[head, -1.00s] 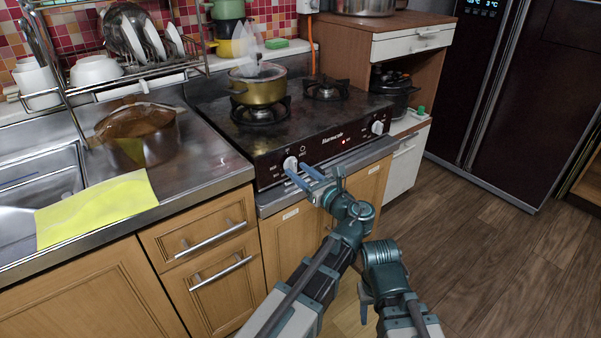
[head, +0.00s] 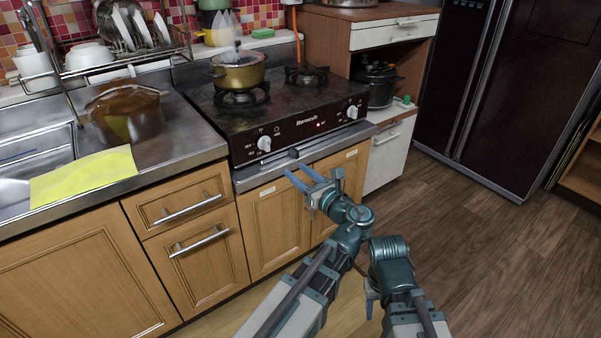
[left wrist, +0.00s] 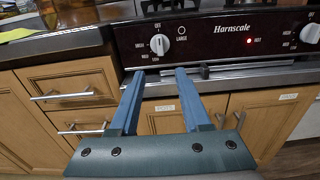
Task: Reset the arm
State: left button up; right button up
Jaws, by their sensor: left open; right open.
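My left gripper (head: 298,178) is open and empty, in front of the stove's front edge and below the left knob in the head view. Its two blue fingers (left wrist: 158,75) point toward the stove front in the left wrist view, with clear space between them. The left stove knob (head: 264,143) is white and stands apart from the fingers; it also shows in the left wrist view (left wrist: 159,45). My right gripper (head: 371,296) is low, close to my body, right of the left arm. It is partly hidden behind its own arm.
The stove (head: 300,118) carries a brass pot (head: 238,75) on its left burner, and a red light is lit on its front. A glass-lidded pot (head: 128,112) and a yellow cloth (head: 84,176) sit on the left counter. Open wooden floor (head: 480,250) lies to the right.

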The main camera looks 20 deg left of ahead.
pick_arm(q)
jog(key=s+a+f+n+g+h, duration=0.2)
jog(key=s+f+n+g+h, duration=0.25)
jog(key=f+n, duration=0.45)
jog(key=s+a+f+n+g+h, duration=0.1)
jog(key=s+f+n+g+h, duration=0.35)
jog(key=f+n, duration=0.4)
jog(key=s+d+f+n+g+h, duration=0.1)
jog(key=s+d+f+n+h, duration=0.1)
jog(key=s+d, duration=0.55)
jog(key=s+d+f+n+g+h, duration=0.15)
jog(key=s+d, duration=0.25)
jog(key=d, duration=0.6)
notch_tip(320, 180, up, 29)
jog(key=p, duration=3)
jog(key=shift+w+r+n+h, duration=0.15)
jog(key=shift+w+n+h, duration=0.15)
jog(key=shift+n+h, duration=0.1)
jog(key=shift+a+t, duration=0.1)
jog(key=shift+t, duration=0.15)
